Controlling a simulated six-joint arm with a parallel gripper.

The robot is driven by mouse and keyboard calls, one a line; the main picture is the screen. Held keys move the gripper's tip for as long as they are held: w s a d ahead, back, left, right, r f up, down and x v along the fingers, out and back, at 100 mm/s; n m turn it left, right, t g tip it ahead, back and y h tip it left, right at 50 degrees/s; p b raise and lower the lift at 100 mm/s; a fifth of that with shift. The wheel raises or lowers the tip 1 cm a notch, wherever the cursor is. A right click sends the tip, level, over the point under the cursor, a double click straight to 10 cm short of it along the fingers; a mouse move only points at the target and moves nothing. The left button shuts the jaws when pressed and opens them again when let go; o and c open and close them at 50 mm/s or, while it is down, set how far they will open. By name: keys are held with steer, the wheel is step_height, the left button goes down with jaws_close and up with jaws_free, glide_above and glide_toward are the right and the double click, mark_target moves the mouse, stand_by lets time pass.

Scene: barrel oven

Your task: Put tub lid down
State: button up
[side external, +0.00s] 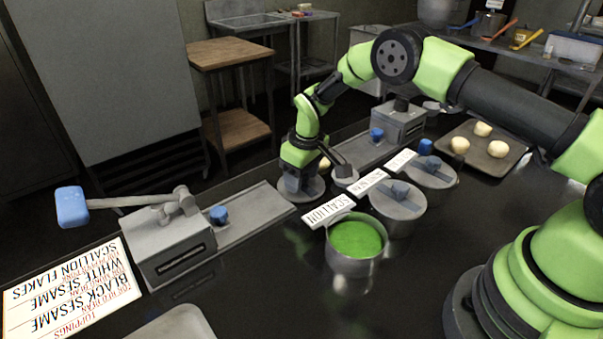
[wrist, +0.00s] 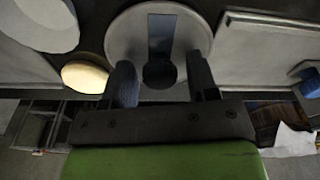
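A round grey tub lid (wrist: 120,38) with a dark bar handle (wrist: 161,38) lies below my gripper in the wrist view. My gripper (wrist: 162,82) is open, its two dark fingers apart on either side of the handle, with gaps showing. In the side view my gripper (side external: 299,177) points down over the lid (side external: 314,190), which looks flat at the dark counter; whether it fully touches is hard to tell. The uncovered tub (side external: 357,241) with green scallion stands to the front right of it, behind a SCALLION label (side external: 327,211).
Two lidded tubs (side external: 398,203) (side external: 431,173) stand right of the scallion tub. A pale dough ball (wrist: 85,77) sits close beside the lid. The barrel oven machine (side external: 170,243) with a blue-handled lever is left. A tray (side external: 485,147) of dough balls lies back right.

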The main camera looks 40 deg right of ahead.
step_height(320, 180, up, 12)
steer(key=s, duration=0.1)
steer(key=shift+s+d+r, duration=0.2)
steer(key=shift+s+r, duration=0.05)
stand_by(0.4)
step_height(320, 180, up, 10)
steer(key=m+t, duration=0.1)
steer(key=m, duration=0.1)
glide_above(307, 188)
steer(key=s, duration=0.5)
steer(key=s+r+m+t+y, duration=0.1)
steer(key=s+r+m+t, duration=0.2)
steer(key=s+r, duration=0.75)
steer(key=s+a+f+m+t, duration=0.1)
steer(key=s+f, duration=0.2)
steer(key=s, duration=0.9)
steer(key=shift+m+t+y, duration=0.3)
steer(key=shift+m+t, duration=0.1)
